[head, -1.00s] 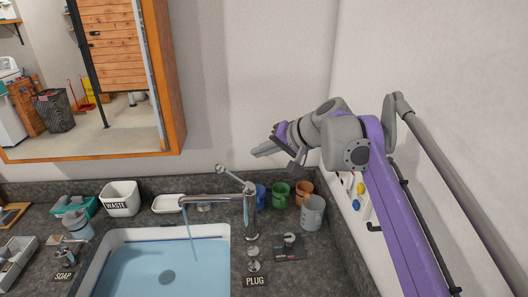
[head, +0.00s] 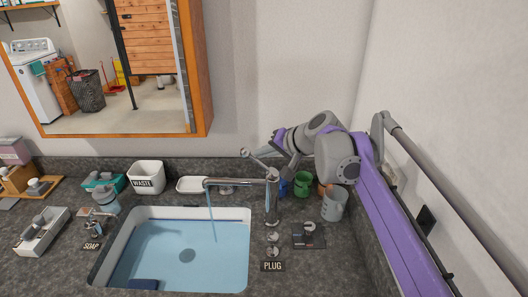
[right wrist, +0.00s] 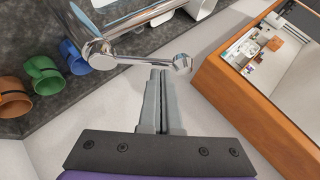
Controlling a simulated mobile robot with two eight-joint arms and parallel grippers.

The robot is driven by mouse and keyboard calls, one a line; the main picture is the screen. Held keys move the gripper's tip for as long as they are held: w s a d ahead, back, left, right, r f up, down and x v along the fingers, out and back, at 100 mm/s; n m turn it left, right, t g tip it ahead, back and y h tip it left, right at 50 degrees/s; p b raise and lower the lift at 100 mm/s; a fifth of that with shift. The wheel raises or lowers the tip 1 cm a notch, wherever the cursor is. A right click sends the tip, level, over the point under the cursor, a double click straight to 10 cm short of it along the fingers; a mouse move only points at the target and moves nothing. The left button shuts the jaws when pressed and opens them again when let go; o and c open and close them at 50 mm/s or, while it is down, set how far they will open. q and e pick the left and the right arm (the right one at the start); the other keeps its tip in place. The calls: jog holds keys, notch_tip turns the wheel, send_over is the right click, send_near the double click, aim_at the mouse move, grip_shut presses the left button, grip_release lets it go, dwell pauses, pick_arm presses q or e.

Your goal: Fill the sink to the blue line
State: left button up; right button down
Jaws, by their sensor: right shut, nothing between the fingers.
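The sink (head: 240,214) holds light-blue water (head: 165,262) over its dark drain (head: 187,255). A thin stream (head: 211,218) runs from the chrome faucet (head: 271,200) into it. The faucet's lever (head: 258,163) is raised and points up-left, ending in a round knob. My right gripper (head: 268,151) is shut and empty, close by the lever. In the right wrist view its closed fingers (right wrist: 157,76) point at the lever (right wrist: 145,62), near its knob; I cannot tell whether they touch. My left gripper is not in view.
Blue, green (head: 302,184) and brown cups and a grey pitcher (head: 334,205) stand right of the faucet. The PLUG label (head: 272,267) and metal knobs lie right of the sink. A WASTE bin (head: 146,176) stands behind. The mirror cabinet (head: 203,70) hangs above; a wall bounds the right.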

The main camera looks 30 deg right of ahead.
jog(key=shift+w+a+f+n+g+h, duration=0.2)
jog(key=shift+a+n+g+h, duration=0.1)
jog(key=shift+a+g+h, duration=0.15)
jog(key=shift+w+a+f+n+g+h+p, duration=0.35)
jog(key=shift+a+f+g+h+p, duration=0.1)
jog(key=shift+a+h, duration=0.2)
jog(key=shift+w+a+f, duration=0.3)
jog(key=shift+a+f, duration=0.3)
jog(key=shift+f, duration=0.2)
